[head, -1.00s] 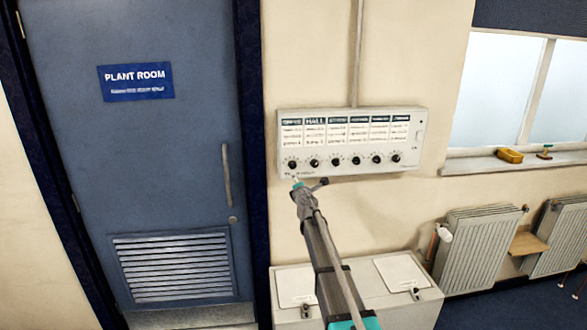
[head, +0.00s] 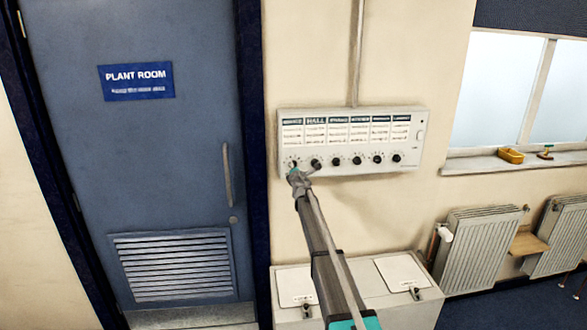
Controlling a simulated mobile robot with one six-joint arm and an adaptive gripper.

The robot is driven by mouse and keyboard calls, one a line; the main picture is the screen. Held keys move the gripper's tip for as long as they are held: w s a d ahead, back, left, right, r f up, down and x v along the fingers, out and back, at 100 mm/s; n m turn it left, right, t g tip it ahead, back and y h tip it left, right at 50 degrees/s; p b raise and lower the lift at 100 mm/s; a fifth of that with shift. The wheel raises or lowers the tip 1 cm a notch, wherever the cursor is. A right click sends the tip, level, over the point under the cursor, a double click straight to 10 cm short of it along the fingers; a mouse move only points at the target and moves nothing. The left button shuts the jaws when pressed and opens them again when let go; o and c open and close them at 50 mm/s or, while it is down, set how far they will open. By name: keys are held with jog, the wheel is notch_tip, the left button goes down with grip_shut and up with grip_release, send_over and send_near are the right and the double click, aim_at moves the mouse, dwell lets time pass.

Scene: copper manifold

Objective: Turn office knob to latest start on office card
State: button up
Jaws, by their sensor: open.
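A white control panel (head: 412,150) is fixed to the wall, with a row of cards above a row of black knobs. The leftmost card (head: 292,133) has a blurred heading that looks like OFFICE; its start times are too small to read. The office knob (head: 292,161) is below it at the panel's lower left, partly covered by my gripper. My gripper (head: 301,170) is open, its fingertips right at this knob. I cannot tell whether they touch it or where its pointer stands.
The HALL card (head: 316,132) and its knob (head: 316,162) are immediately right of the gripper. A white cabinet (head: 350,280) stands below the panel. The blue plant room door (head: 190,190) is left, and radiators (head: 478,245) are right.

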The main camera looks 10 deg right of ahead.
jog(key=shift+w, duration=0.65)
jog(key=c, duration=1)
jog(key=shift+a, duration=0.2)
jog(key=shift+c, duration=0.8)
jog(key=shift+d, duration=0.15)
